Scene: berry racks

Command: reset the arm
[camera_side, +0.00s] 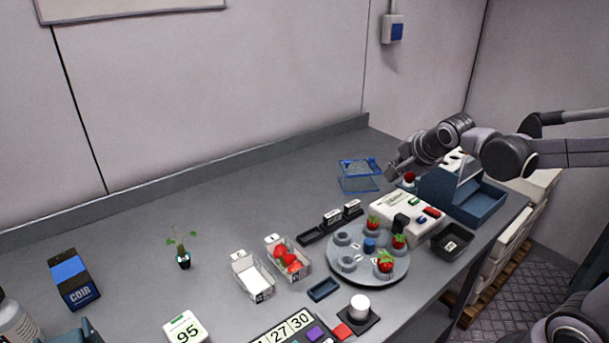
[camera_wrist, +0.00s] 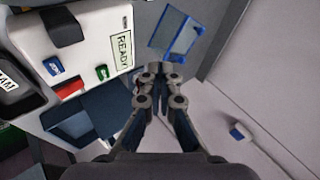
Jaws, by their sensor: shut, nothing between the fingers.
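My gripper (camera_side: 393,172) is held above the back right part of the bench in the side view, near a blue-edged clear box. In the wrist view my gripper (camera_wrist: 160,72) points toward the blue-edged box (camera_wrist: 177,34), with its fingers together and nothing between them. The blue-edged box (camera_side: 359,175) stands on the bench to the left of my gripper in the side view. A red berry (camera_side: 409,177) shows just below and right of my gripper, apart from the fingers as far as I can tell.
A round grey turntable (camera_side: 345,278) bears several strawberries. A white machine (camera_side: 400,208) and a blue bin (camera_side: 480,205) stand under and right of my arm. A clear punnet (camera_side: 290,262) holds red berries; a second punnet (camera_side: 253,280) stands beside it. The back left bench is mostly clear.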

